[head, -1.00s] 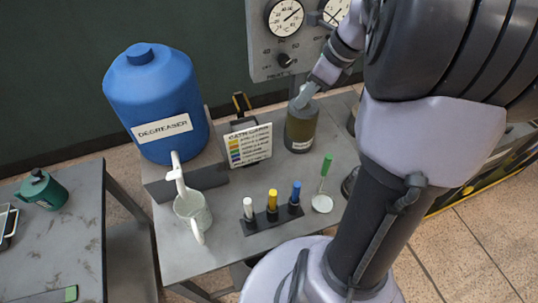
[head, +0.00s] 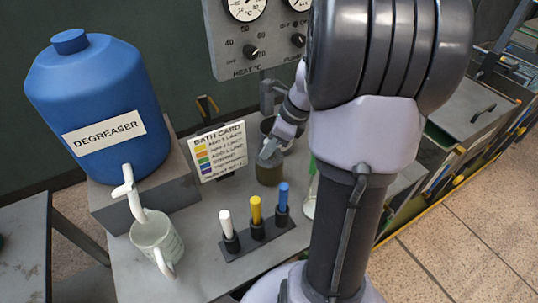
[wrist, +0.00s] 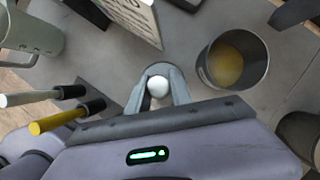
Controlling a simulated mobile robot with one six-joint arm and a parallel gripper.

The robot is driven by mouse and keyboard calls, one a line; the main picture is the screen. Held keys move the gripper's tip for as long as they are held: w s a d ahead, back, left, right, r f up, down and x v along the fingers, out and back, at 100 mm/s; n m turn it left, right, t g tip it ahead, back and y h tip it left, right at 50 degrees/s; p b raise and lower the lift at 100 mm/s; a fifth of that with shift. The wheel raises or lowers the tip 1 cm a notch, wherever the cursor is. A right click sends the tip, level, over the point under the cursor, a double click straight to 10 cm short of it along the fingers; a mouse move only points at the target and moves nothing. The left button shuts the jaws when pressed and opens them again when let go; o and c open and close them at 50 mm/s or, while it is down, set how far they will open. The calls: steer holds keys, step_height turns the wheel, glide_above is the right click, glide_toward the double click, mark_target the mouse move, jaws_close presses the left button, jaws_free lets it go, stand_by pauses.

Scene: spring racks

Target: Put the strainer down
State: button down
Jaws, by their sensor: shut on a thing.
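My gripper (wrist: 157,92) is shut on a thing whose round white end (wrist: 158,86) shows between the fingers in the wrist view. I take this as the strainer; the rest of it is hidden below the fingers. I cannot tell how high the held thing is above the grey bench (head: 215,275).
A rack (head: 258,242) with white, yellow and blue handles stands at the front. A white mug (head: 157,238) is under the blue degreaser jug's spout. A bath card (head: 218,152) stands behind. A green-handled item (head: 309,207) is partly hidden by my arm. Bare bench lies between rack and card.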

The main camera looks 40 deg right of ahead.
steer(key=shift+f, duration=0.3)
steer(key=c, duration=1.1)
jaws_free()
steer(key=shift+c, duration=0.2)
